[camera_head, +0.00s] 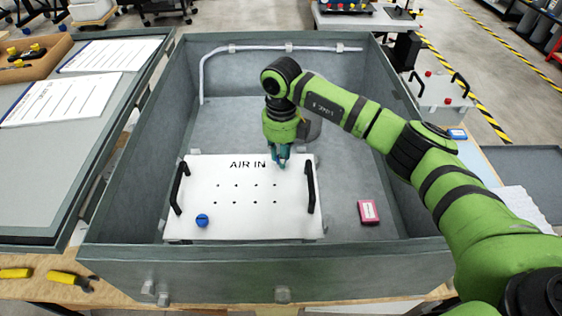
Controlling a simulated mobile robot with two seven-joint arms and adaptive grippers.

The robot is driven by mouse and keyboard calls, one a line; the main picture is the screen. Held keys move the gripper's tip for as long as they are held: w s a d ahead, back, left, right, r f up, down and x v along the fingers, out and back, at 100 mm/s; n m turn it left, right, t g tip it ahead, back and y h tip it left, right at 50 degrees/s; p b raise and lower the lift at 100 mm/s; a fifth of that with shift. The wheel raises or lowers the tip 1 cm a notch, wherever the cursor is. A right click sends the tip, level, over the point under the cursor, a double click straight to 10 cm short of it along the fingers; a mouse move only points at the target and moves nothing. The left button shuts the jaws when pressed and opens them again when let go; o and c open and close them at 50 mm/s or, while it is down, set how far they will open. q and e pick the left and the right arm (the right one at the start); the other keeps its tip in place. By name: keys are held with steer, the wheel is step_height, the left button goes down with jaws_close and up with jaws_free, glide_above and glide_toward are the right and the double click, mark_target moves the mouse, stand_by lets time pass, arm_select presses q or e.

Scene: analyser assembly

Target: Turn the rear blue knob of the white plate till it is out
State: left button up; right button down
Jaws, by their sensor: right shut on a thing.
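The white plate (240,218), lettered "AIR IN", lies flat in the grey open box, with a black handle on its left side and another on its right. My right gripper (281,162) reaches down from above to the plate's rear edge, right of the lettering. It is shut on the rear blue knob, which its fingers mostly hide; I cannot tell how far the knob is turned. The front blue knob (202,220) sits at the plate's front left, apart from the gripper. My left gripper is not in view.
The grey box (180,275) has raised walls around the plate. A pink-red box (368,211) lies on its floor to the right. A pale pipe (255,48) runs along the back wall. Paper sheets (62,98) lie on the left panel, and yellow-handled tools (62,277) lie at front left.

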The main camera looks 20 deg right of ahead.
steer(key=shift+s+n, duration=0.1)
steer(key=shift+n, duration=0.2)
steer(key=c, duration=1.1)
jaws_free()
steer(key=shift+o, duration=0.2)
step_height(320, 180, up, 12)
